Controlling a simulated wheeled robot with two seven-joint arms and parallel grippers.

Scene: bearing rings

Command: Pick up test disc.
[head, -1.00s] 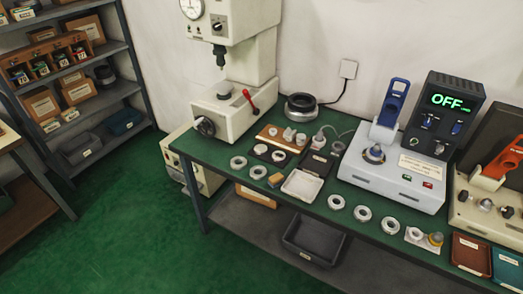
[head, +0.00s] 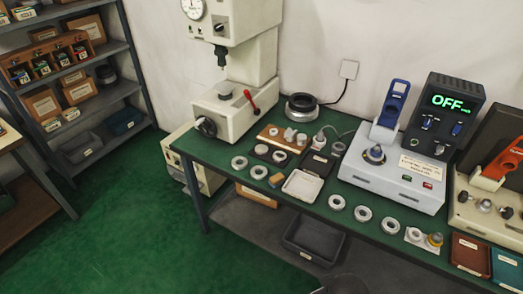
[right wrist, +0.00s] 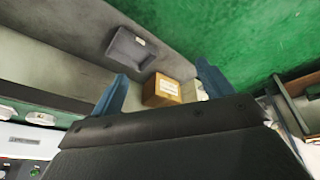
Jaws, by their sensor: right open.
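I cannot tell for sure which piece is the test disc. In the head view, small round metal pieces lie on a black pad (head: 270,154) on the green bench, and small pale pieces sit on a wooden block (head: 270,133) behind it. Several metal rings (head: 239,162) lie near the bench's front edge. My right gripper (right wrist: 164,84) shows in the right wrist view with its two blue fingers apart and nothing held. Beyond the fingers are a cardboard box (right wrist: 161,91) and a grey bin (right wrist: 130,48). My left gripper is not in view.
A press (head: 232,85) stands at the bench's back left. A white tray (head: 302,185) lies near the front edge. A dark bin (head: 313,238) sits on the lower shelf. Green floor in front is clear.

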